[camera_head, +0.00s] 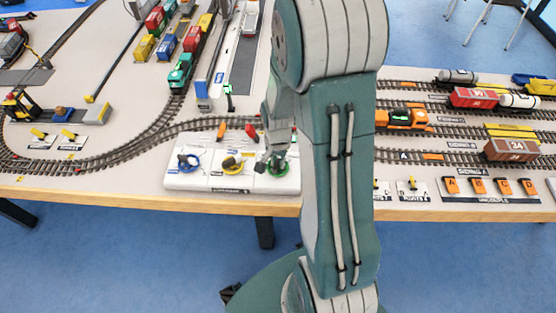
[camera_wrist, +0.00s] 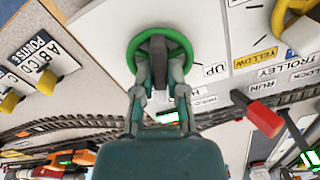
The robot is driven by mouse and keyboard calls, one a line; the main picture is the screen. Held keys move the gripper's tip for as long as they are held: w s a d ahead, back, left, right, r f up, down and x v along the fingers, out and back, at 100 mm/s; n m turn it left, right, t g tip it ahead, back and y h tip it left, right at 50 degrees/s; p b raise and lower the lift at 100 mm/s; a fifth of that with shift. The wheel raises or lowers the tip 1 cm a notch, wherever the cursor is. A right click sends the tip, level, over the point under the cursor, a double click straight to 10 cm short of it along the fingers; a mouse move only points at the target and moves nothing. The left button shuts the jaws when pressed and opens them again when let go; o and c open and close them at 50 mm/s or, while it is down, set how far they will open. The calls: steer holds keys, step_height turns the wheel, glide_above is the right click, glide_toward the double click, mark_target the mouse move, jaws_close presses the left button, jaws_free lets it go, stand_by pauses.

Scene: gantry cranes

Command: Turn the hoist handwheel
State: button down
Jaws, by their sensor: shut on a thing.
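The green handwheel (camera_wrist: 161,33) is at the top middle of the wrist view, on a white panel beside a label reading "UP" (camera_wrist: 215,71). A label starting with "HO" lies lower, partly hidden. In the head view the green handwheel (camera_head: 279,170) is at the right end of the white control panel (camera_head: 185,182), partly covered by my arm. My gripper (camera_wrist: 160,72) is at the wheel's near rim, its two fingers either side of a grey part at the wheel's centre. It is shut on the wheel; the exact contact is hard to see. It also shows in the head view (camera_head: 275,156).
A yellow handwheel (camera_head: 233,163) and a blue handwheel (camera_head: 188,161) stand left of the green one. A red lever (camera_wrist: 262,117) is close to my gripper's right in the wrist view. Model tracks and wagons (camera_head: 473,97) surround the panel. The table's front edge (camera_head: 120,195) is near.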

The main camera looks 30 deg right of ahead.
mark_target(277, 161)
steer(key=shift+n, duration=2.2)
steer(key=c, duration=0.7)
jaws_free()
steer(key=shift+r, duration=0.1)
step_height(277, 161, up, 12)
steer(key=shift+a+f, duration=0.1)
steer(key=shift+f, duration=0.05)
steer(key=shift+f, duration=0.1)
